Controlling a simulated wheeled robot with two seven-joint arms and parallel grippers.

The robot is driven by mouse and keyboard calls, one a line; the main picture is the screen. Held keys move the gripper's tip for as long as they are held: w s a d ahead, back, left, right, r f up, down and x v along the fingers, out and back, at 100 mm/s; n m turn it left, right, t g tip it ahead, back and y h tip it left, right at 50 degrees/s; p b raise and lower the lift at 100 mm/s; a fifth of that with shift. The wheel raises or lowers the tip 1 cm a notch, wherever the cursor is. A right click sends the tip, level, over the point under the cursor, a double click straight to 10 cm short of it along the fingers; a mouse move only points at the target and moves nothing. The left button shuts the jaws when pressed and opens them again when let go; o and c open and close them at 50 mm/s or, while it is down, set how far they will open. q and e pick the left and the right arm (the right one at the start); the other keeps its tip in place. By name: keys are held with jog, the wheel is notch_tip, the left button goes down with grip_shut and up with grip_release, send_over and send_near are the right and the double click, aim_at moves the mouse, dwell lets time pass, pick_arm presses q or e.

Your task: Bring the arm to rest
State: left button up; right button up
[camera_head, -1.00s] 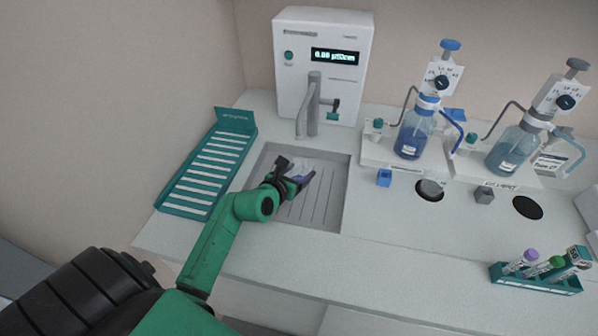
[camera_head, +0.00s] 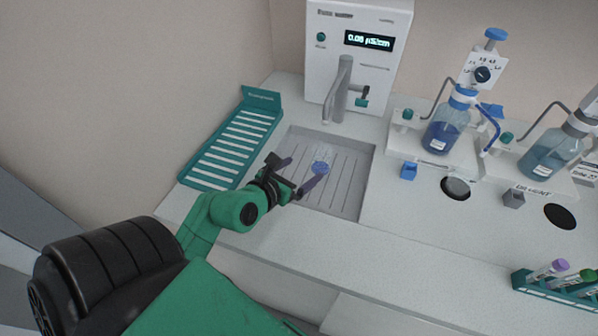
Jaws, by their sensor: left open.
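My left arm is green with black joints and comes in from the lower left. My left gripper (camera_head: 296,176) is open at the near left part of the recessed grooved tray (camera_head: 345,195). A small blue-topped item (camera_head: 320,167) shows in the tray just beyond the fingertips. It looks apart from the fingers, but its exact shape is too small to tell. My right gripper is not in view.
A teal slotted rack (camera_head: 232,140) stands left of the tray. A white dispenser (camera_head: 357,60) with a tap stands behind it. Bottles with dispensing pumps (camera_head: 446,132) stand at right, with a teal tube rack (camera_head: 555,290) at the lower right.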

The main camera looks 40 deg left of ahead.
pick_arm(q)
jog(key=shift+s+r, duration=0.1)
jog(key=shift+s, duration=0.15)
jog(key=shift+w, duration=0.1)
